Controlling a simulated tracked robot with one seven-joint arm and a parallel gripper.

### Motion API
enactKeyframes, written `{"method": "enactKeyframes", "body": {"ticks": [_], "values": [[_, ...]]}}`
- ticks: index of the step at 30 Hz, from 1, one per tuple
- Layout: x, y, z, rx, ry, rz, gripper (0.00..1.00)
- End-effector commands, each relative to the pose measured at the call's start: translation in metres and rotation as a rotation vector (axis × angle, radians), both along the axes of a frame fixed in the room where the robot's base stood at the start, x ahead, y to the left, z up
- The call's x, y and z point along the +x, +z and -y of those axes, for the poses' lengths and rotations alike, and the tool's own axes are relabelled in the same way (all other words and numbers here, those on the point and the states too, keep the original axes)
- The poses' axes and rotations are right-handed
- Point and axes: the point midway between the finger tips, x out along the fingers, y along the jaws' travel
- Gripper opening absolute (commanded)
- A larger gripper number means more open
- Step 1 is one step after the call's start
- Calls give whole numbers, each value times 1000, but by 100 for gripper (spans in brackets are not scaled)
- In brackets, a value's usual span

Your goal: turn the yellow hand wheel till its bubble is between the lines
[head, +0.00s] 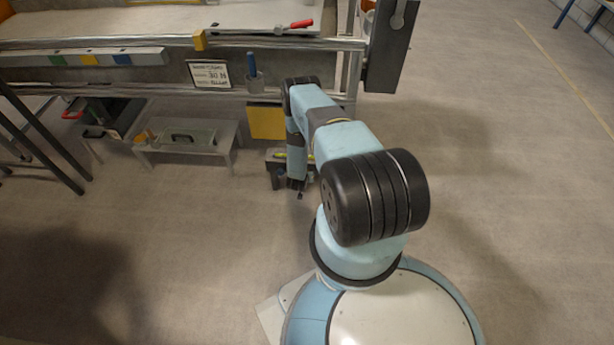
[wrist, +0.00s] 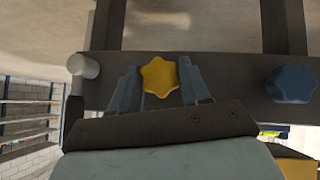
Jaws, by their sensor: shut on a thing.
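The yellow hand wheel (wrist: 160,77) is a lobed knob on a dark bar in the wrist view. My gripper (wrist: 161,84) has one blue-grey finger on each side of it and is shut on it. In the head view my arm reaches down beside the sandbed frame, and my gripper (head: 289,178) is small and partly hidden there; the wheel cannot be made out clearly. A blue hand wheel (wrist: 291,83) is on the same bar to the right. No bubble or lines can be read in either view.
The sandbed (head: 130,22) has a metal rail with a strip of coloured marks (head: 110,58) and a printed card (head: 209,74). A yellow panel (head: 267,122) hangs below. A low bench (head: 190,142) stands left. A white knob (wrist: 84,66) is left of the wheel. Floor at right is clear.

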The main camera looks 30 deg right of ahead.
Motion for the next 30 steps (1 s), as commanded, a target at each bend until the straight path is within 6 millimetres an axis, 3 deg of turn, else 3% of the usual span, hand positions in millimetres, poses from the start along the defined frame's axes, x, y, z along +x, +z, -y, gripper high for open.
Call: {"method": "enactKeyframes", "body": {"ticks": [30], "values": [[3,-6,-7,-670,2,-453,16]]}}
